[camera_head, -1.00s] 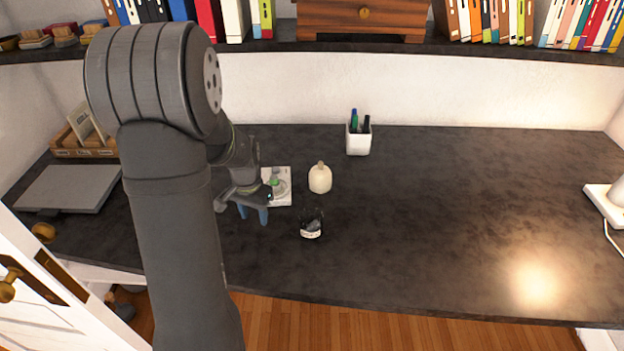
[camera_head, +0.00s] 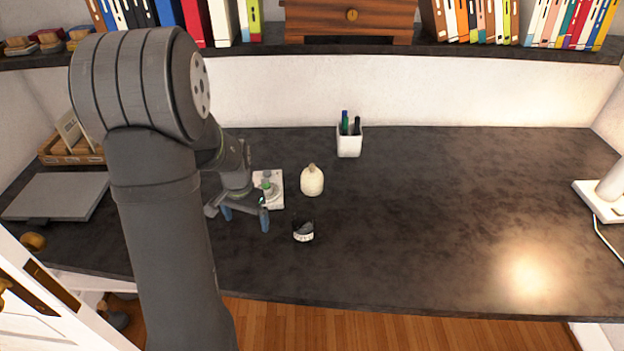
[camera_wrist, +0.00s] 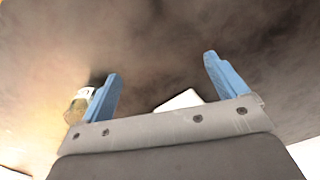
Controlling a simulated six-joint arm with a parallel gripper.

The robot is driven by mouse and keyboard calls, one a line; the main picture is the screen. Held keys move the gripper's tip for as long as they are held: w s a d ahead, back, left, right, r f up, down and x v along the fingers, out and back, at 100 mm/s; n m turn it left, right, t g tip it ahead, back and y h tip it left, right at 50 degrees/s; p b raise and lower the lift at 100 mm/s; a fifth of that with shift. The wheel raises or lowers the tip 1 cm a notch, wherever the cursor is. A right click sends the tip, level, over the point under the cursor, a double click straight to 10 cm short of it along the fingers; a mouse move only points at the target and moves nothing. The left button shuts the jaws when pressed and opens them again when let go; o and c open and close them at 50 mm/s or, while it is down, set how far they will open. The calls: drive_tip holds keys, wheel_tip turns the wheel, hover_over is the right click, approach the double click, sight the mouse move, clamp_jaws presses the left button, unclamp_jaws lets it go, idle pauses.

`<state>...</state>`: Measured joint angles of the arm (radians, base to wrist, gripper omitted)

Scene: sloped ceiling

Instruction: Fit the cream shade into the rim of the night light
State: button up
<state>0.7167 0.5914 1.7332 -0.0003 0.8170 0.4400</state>
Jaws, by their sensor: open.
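The cream shade (camera_head: 312,182) is a rounded, cream piece with a small knob on top. It stands upright on the dark desk, right of my gripper. Left of it lies a white square base with a grey-green round part, which looks like the night light (camera_head: 276,203); my arm partly hides it, and its rim is too small to make out. My gripper (camera_head: 246,216) is open and empty, just in front of this base and apart from the shade. In the wrist view my gripper (camera_wrist: 161,68) has both blue fingers spread, with bare desk between their tips.
A small dark jar with a white label (camera_head: 303,237) stands right of my gripper; it appears beside the left finger in the wrist view (camera_wrist: 79,106). A white pen cup (camera_head: 349,145) stands behind. The desk's right half (camera_head: 450,200) is mostly clear.

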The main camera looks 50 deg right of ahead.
drive_tip(key=d+r+n+t+h, duration=0.1)
drive_tip(key=d+r, duration=0.3)
drive_tip(key=d, duration=0.5)
drive_tip(key=n+t+h, duration=0.2)
drive_tip(key=h, duration=0.1)
approach(311, 175)
drive_tip(key=x, duration=0.7)
drive_tip(key=shift+w+d+f, duration=0.1)
drive_tip(key=shift+w+f, duration=0.05)
drive_tip(key=shift+f, duration=0.2)
drive_tip(key=shift+x, duration=2.7)
drive_tip(key=shift+d+r, duration=0.1)
drive_tip(key=shift+d, duration=0.1)
drive_tip(key=c, duration=1.1)
